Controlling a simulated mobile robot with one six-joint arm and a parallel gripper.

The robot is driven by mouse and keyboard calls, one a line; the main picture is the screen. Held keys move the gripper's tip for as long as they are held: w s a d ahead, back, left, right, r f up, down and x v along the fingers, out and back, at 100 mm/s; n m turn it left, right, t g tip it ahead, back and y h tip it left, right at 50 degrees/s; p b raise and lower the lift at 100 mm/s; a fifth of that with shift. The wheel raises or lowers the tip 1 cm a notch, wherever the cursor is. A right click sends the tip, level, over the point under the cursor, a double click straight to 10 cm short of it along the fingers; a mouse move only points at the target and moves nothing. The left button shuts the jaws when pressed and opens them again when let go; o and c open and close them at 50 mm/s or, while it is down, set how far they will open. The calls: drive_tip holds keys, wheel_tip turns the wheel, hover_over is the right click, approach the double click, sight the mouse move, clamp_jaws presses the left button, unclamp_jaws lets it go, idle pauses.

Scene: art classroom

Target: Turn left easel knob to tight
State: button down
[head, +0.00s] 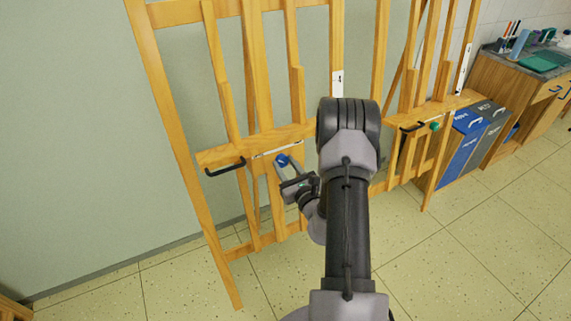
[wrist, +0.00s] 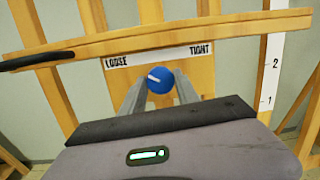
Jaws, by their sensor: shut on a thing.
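The left easel (head: 220,148) is a wooden frame against the wall. Its blue round knob (wrist: 161,82) sits just below a white strip (wrist: 160,56) marked LOOSE at left and TIGHT at right. The knob also shows in the head view (head: 282,160). A white mark on the knob points up and left, toward the LOOSE side. My gripper (wrist: 160,92) is shut on the knob, with one finger at each side of it. In the head view my gripper (head: 283,166) reaches the knob from below right.
A black handle (head: 225,168) sticks out left of the knob on the easel's ledge. A second easel (head: 425,110) with a green knob (head: 435,126) stands at right. Blue and grey bins (head: 466,150) and a cabinet (head: 520,92) are beyond it. The floor at front left is clear.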

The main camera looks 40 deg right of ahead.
drive_tip(key=m+p, duration=0.1)
drive_tip(key=m, duration=0.1)
drive_tip(key=m+p, duration=0.1)
drive_tip(key=p, duration=0.1)
drive_tip(key=m+h+p, duration=0.1)
drive_tip(key=m, duration=0.1)
drive_tip(key=shift+r+m+g+p, duration=0.3)
drive_tip(key=shift+r+g+p, duration=0.05)
drive_tip(key=shift+g, duration=0.05)
drive_tip(key=m+g+p, duration=0.1)
drive_tip(key=m+p, duration=0.4)
drive_tip(key=m, duration=0.2)
drive_tip(key=shift+w+r+p, duration=0.1)
drive_tip(key=shift+p, duration=0.2)
drive_tip(key=m+g+p, duration=0.1)
drive_tip(key=m+p, duration=0.3)
drive_tip(key=m, duration=0.2)
drive_tip(key=shift+m+g+p, duration=0.4)
drive_tip(key=shift+m+p, duration=0.7)
drive_tip(key=shift+m, duration=1.4)
drive_tip(key=shift+y, duration=0.3)
drive_tip(key=c, duration=0.9)
unclamp_jaws()
drive_tip(key=shift+f, duration=0.2)
